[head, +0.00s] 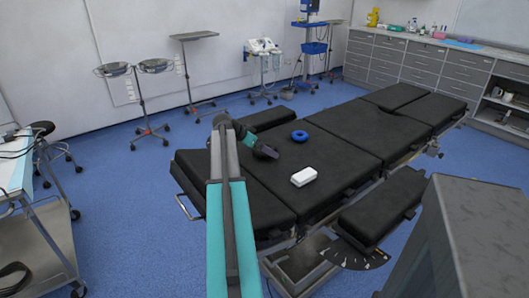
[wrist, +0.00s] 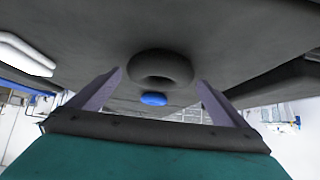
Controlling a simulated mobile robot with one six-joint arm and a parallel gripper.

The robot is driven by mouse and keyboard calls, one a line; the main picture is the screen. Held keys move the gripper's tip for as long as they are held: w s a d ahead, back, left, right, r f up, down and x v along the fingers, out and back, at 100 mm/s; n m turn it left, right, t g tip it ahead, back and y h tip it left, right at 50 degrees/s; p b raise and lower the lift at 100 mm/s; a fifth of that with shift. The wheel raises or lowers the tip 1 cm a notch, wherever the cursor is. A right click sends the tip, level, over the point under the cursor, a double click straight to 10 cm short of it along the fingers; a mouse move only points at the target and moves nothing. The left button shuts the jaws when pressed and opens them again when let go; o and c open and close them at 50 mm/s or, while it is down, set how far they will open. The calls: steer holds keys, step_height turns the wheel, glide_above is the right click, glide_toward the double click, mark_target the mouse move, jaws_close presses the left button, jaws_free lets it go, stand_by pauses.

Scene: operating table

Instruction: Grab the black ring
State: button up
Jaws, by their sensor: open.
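The black ring (wrist: 160,66) shows in the wrist view, ahead of and between the two fingers of my gripper (wrist: 159,79). My gripper is open, with nothing between its fingers. In the head view, my gripper (head: 268,152) is low over the black operating table (head: 333,154), to the left of the blue ring. I cannot make out the black ring in the head view, against the dark cushion and gripper.
A blue ring (head: 299,136) lies on the table and shows beyond the black ring in the wrist view (wrist: 153,99). A white box (head: 304,177) lies on the table nearer the front. Stands and a trolley (head: 262,68) are along the wall.

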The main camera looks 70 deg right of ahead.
steer(key=shift+s+d+f, duration=0.25)
steer(key=shift+d+f, duration=0.15)
steer(key=shift+f, duration=0.05)
steer(key=c, duration=1.1)
steer(key=shift+r, duration=0.15)
steer(key=shift+r, duration=1.15)
steer(key=a, duration=0.5)
steer(key=a+r+b, duration=0.1)
steer(key=a, duration=0.4)
steer(key=a+r, duration=0.1)
steer(key=a, duration=0.4)
steer(key=shift+a+r, duration=0.2)
steer(key=shift+a, duration=0.1)
steer(key=shift+w+a, duration=0.1)
steer(key=shift+a, duration=0.1)
